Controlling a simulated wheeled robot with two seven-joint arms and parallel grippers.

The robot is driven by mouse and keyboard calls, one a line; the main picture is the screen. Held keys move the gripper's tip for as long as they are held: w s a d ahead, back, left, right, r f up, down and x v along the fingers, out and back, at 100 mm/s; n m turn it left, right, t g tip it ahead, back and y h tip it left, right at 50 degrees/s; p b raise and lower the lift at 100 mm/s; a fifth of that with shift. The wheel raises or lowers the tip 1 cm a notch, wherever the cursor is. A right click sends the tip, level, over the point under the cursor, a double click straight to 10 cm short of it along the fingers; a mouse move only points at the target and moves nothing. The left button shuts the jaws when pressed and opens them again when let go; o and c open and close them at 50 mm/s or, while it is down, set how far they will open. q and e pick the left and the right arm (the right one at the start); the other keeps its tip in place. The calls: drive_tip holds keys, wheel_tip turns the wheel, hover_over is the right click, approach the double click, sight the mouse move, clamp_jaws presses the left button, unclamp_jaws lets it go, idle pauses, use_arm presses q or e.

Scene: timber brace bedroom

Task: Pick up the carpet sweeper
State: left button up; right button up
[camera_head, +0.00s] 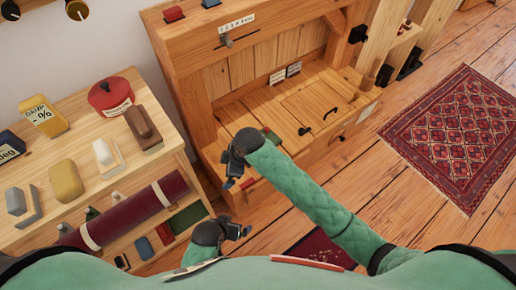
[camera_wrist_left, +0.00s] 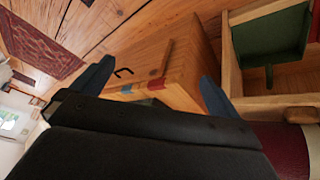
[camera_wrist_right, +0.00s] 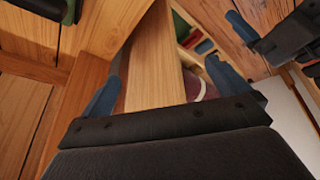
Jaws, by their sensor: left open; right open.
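I cannot make out with certainty which thing is the carpet sweeper. A flat green piece (camera_head: 187,218) lies on the low shelf at the left in the head view, partly hidden; a green-lined wooden compartment (camera_wrist_left: 272,45) shows in the left wrist view. My left gripper (camera_head: 245,231) is open and empty, low beside the shelf's right end; its fingers frame a wooden corner in its wrist view (camera_wrist_left: 155,82). My right gripper (camera_head: 227,171) is open and empty in front of the wooden bench; a wooden board lies between its fingers in its wrist view (camera_wrist_right: 164,60).
A maroon roll (camera_head: 125,212) lies below. The wooden bench (camera_head: 290,100) stands ahead. A patterned rug (camera_head: 455,135) lies on open floor at the right.

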sight(271, 136)
drive_tip(key=w+d+f+n+h+b, duration=0.1)
drive_tip(key=w+d+f+n+b, duration=0.1)
drive_tip(key=w, duration=0.5)
drive_tip(key=w+d+f+n+h+b, duration=0.2)
drive_tip(key=w+d+f+n, duration=0.1)
drive_tip(key=w, duration=0.4)
drive_tip(key=w+d+f+n+h+b, duration=0.1)
drive_tip(key=w+d+f+n+b, duration=0.1)
drive_tip(key=w+d, duration=0.3)
drive_tip(key=shift+w+f+n+g+h+b, duration=0.3)
drive_tip(key=shift+w+f+n, duration=0.3)
drive_tip(key=shift+w+f, duration=0.3)
drive_tip(key=shift+w+d+f, duration=0.15)
drive_tip(key=shift+f, duration=0.3)
drive_tip(key=shift+a+f, duration=0.2)
drive_tip(key=shift+f, duration=3.2)
use_arm(q)
drive_tip(key=s+d+f+t+h, duration=0.1)
drive_tip(key=d+f+t, duration=0.1)
drive_tip(key=f, duration=1.6)
drive_tip(key=shift+s+d+f+t, duration=0.2)
drive_tip(key=shift+d+t, duration=0.1)
drive_tip(key=shift+d, duration=0.35)
use_arm(e)
drive_tip(key=shift+c, duration=0.2)
drive_tip(key=c, duration=1)
drive_tip(key=shift+o, duration=0.2)
drive_tip(key=shift+r, duration=0.1)
